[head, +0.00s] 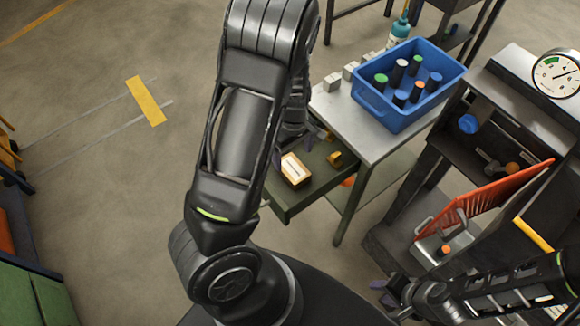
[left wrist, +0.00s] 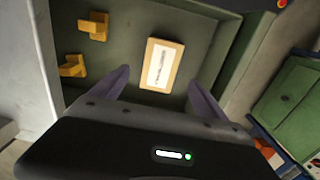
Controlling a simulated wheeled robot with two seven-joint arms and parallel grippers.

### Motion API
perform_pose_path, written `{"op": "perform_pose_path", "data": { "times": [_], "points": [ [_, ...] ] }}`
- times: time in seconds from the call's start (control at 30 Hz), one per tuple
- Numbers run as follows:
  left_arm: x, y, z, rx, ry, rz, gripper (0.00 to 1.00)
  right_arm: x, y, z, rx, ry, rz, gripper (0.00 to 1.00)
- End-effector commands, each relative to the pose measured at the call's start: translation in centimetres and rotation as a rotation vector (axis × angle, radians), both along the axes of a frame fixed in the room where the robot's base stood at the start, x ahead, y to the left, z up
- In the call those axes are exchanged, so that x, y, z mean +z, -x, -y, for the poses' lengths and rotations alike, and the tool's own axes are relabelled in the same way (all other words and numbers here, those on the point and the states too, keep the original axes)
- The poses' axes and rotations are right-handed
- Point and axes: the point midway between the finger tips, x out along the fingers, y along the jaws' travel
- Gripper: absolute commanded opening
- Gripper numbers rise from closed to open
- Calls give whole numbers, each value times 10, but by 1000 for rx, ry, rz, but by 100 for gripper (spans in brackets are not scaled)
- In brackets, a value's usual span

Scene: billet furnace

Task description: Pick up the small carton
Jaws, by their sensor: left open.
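The small carton (head: 295,169) is a tan box with a white label, lying in an open dark green drawer (head: 287,207). It also shows in the left wrist view (left wrist: 162,65), slightly tilted. My left gripper (head: 302,149) is over the drawer, close to the carton. In the left wrist view my left gripper (left wrist: 160,92) is open, its two purple fingers spread wider than the carton, which lies just ahead between them. I cannot tell the height gap. My right gripper (head: 384,293) is low at the right, partly seen, away from the drawer.
Yellow-orange blocks (left wrist: 93,26) lie in the drawer beside the carton. The drawer walls are close around. Above is a metal table (head: 370,143) with a blue bin (head: 402,115) of several cylinders. A dark shelf unit with a red rack (head: 490,208) stands right.

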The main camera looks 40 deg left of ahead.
Motion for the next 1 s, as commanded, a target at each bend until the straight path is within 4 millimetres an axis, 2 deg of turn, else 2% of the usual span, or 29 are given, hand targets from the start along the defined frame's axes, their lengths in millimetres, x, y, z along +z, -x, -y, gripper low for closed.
{"op": "perform_pose_path", "data": {
  "times": [0.13,0.37,0.73,1.0],
  "points": [
    [-4,1,0,1,-1,-2,85,-1,0,0,0,0,0,36],
    [-26,1,0,1,0,-2,85,-2,0,0,1,-1,1,36],
    [-30,0,0,1,0,-1,85,-2,0,0,1,-1,1,36],
    [-66,2,1,1,0,-4,85,1,0,0,1,0,0,36]
  ]
}}
